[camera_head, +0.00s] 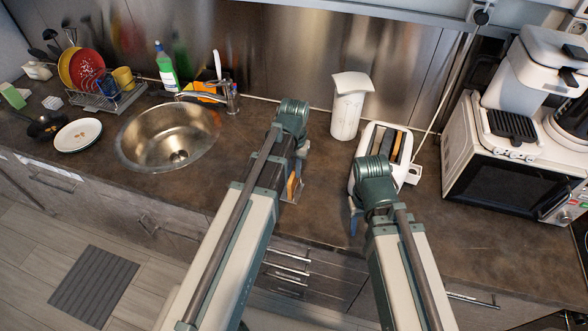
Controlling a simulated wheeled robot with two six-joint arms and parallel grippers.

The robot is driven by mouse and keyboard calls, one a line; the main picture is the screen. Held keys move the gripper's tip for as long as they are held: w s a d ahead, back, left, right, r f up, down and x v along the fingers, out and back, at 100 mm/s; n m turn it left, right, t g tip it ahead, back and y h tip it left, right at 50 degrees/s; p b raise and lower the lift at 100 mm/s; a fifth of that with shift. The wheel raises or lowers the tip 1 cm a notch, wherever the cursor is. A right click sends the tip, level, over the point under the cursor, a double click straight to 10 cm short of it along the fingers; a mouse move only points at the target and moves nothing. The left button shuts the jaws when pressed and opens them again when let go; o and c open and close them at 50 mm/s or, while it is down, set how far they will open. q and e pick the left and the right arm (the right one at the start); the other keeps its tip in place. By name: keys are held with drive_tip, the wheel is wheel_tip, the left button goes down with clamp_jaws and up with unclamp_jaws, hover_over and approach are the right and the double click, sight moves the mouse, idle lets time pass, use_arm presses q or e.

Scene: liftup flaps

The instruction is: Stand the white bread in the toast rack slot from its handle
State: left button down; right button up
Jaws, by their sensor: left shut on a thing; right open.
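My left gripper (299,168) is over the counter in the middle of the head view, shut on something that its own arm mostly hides. An orange-brown slice-like piece (292,184) shows just below it, in or beside a small grey rack-like thing (287,197) near the counter's front edge. I cannot tell whether the gripper holds bread or the rack's handle. My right gripper (354,216) is open, its blue fingers pointing down over the counter in front of the toaster. I cannot clearly make out white bread or a free rack slot.
A white toaster (369,142) stands behind my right gripper, with a white canister (347,115) to its left. A white oven (462,140) with a coffee machine (535,70) on top stands at the right. The sink (160,135) and a dish rack (107,98) are at the left.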

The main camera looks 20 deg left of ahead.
use_arm(q)
drive_tip(key=c, duration=0.8)
unclamp_jaws()
drive_tip(key=shift+r, duration=0.15)
wheel_tip(320, 180, up, 14)
drive_tip(key=p, duration=1.4)
drive_tip(key=shift+f, duration=0.2)
drive_tip(key=s+d+f+m+b, duration=0.1)
drive_tip(key=s+d+f+b, duration=0.2)
drive_tip(key=s+f+b, duration=0.1)
drive_tip(key=s+d+f+m+b, duration=0.1)
drive_tip(key=s+d+f+b, duration=0.3)
drive_tip(key=s, duration=0.1)
drive_tip(key=s+d+f+y+b, duration=0.1)
drive_tip(key=s+d+f+b, duration=0.2)
drive_tip(key=s+f+b, duration=0.2)
drive_tip(key=shift+s+d+m, duration=0.15)
drive_tip(key=shift+d+m, duration=0.1)
drive_tip(key=shift+m, duration=0.15)
